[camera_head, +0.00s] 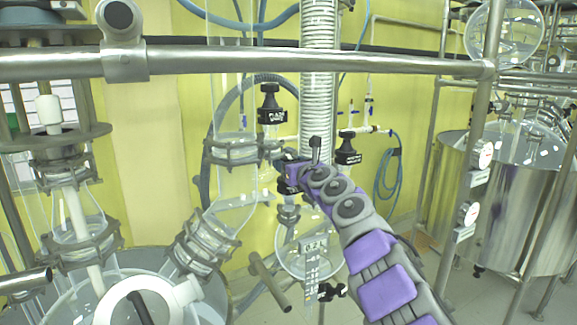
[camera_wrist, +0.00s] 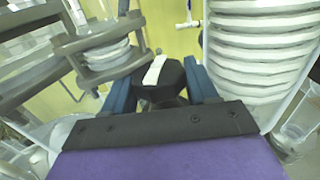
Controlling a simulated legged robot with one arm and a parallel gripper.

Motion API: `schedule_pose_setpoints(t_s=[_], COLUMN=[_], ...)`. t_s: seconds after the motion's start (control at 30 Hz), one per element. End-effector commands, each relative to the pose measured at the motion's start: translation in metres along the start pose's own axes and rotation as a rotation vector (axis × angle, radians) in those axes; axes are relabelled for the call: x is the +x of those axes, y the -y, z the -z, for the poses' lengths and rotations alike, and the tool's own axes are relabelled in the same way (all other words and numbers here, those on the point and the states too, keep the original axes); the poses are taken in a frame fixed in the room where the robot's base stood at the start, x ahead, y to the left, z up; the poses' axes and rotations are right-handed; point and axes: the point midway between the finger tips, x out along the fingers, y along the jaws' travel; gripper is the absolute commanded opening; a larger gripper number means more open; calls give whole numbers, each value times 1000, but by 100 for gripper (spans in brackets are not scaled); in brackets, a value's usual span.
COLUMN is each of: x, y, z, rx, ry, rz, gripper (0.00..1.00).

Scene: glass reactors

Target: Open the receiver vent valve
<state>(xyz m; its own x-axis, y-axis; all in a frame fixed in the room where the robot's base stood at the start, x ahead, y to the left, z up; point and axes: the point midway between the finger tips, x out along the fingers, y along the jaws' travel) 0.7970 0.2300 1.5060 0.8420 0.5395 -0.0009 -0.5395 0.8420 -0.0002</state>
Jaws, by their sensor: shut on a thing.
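My gripper (camera_head: 284,168) reaches up and left from the lower right, beside the coiled glass column. In the wrist view its two blue fingers (camera_wrist: 161,84) are shut around a black valve knob (camera_wrist: 172,76) with a white label strip. In the head view this knob is mostly hidden by my gripper. The glass receiver (camera_head: 303,258) hangs below, with a label on its front. Two other black labelled valve knobs show in the head view, one above my gripper (camera_head: 271,108) and one to its right (camera_head: 348,150). I cannot read which label marks the vent.
The coiled column (camera_head: 318,75) stands close behind my gripper. A metal rail (camera_head: 390,63) crosses above. Clamped glass joints (camera_head: 233,150) are close on the left. Steel tanks (camera_head: 520,190) with gauges stand at the right. A blue hose (camera_head: 386,175) hangs on the yellow wall.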

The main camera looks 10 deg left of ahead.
Motion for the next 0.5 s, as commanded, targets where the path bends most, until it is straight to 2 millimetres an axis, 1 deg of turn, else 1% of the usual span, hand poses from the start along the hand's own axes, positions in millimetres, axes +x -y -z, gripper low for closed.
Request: schedule_pose_setpoints(t_s=[0.03,0.5], x=[1,1], y=[0,-1], z=[2,0], rx=[3,4], ry=[-3,0], rz=[-16,-158], gripper=[27,27])
